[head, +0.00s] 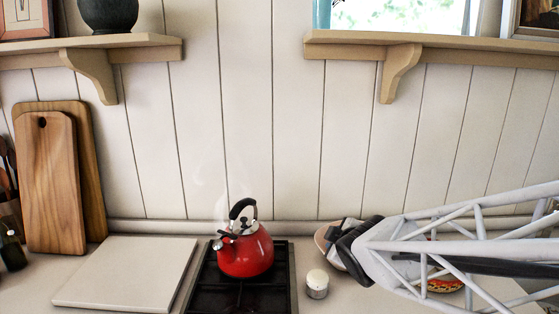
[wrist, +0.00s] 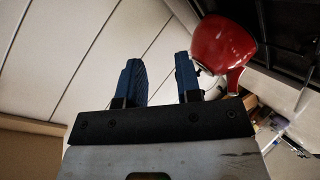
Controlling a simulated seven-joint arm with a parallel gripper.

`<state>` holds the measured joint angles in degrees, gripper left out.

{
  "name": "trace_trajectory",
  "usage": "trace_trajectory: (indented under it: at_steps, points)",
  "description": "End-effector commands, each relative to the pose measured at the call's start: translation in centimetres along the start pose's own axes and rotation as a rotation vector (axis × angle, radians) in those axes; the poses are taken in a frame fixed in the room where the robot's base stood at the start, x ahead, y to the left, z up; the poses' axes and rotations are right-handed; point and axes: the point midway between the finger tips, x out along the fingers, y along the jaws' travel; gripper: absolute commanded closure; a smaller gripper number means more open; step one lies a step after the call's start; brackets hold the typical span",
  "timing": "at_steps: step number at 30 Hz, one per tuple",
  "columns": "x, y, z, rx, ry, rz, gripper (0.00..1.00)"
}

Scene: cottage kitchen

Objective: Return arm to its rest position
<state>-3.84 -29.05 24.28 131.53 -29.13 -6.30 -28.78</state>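My arm (head: 450,240) reaches in from the right edge of the head view, low over the counter. Its pale lattice links end at a dark joint. My gripper (wrist: 160,78) shows clearly only in the wrist view; in the head view I cannot make out its fingers. Its two blue fingers stand apart with nothing between them. In the wrist view the red kettle (wrist: 222,45) appears just beyond and to the right of the right finger. I cannot tell the exact gap.
The red kettle (head: 246,252) stands on the black hob (head: 215,292), with faint steam above. A small white-topped jar (head: 317,284) is to its right. A pale board (head: 125,272) and wooden cutting boards (head: 50,185) are at left. Shelves (head: 430,48) overhang. Items behind my arm are partly hidden.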

Motion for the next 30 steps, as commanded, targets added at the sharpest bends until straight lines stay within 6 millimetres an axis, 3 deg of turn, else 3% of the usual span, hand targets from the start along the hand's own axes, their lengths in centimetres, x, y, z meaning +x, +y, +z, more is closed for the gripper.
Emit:
trace_trajectory:
  at_steps: [7, 15, 24, 30]
  points:
    - [-5.5, -0.7, 3.9, 0.306, -0.239, -0.063, 0.68]
    - [-12.2, -3.6, 7.0, 0.647, -0.484, -0.151, 0.68]
    - [-19.0, -7.6, 8.2, 0.953, -0.71, -0.26, 0.68]
    - [-21.0, -8.9, 8.3, 1.036, -0.775, -0.298, 0.68]
